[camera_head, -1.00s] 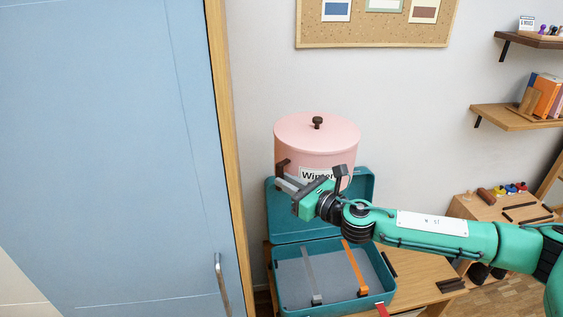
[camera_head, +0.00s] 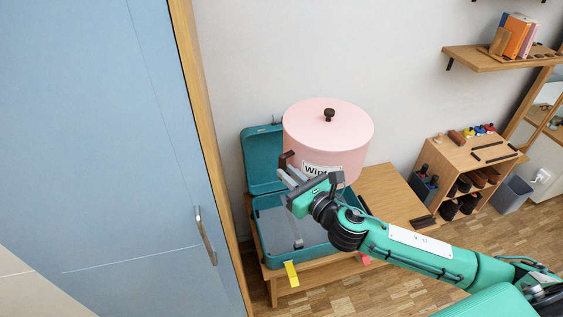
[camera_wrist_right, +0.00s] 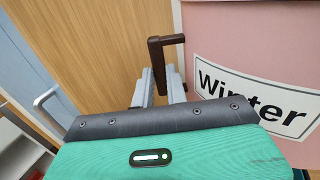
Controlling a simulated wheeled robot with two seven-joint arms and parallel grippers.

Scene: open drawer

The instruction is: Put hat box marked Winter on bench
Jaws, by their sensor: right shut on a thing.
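The pink round hat box (camera_head: 328,135) has a dark knob on its lid and a white label reading Winter, partly covered by my right gripper in the head view. My right gripper (camera_head: 287,166) is shut on the box's dark side handle, and the box appears held up over the right part of the open teal suitcase. In the right wrist view the handle (camera_wrist_right: 160,48) is at the fingertips, and the box (camera_wrist_right: 260,55) with its label fills the right side. The wooden bench (camera_head: 392,196) is under the suitcase, with bare top to the right. My left gripper is out of view.
The open teal suitcase (camera_head: 262,163) takes up the bench's left end, with a yellow tag hanging in front. A blue wardrobe (camera_head: 100,130) stands close at left. A shoe cabinet (camera_head: 468,165) and grey bin (camera_head: 512,195) stand right of the bench.

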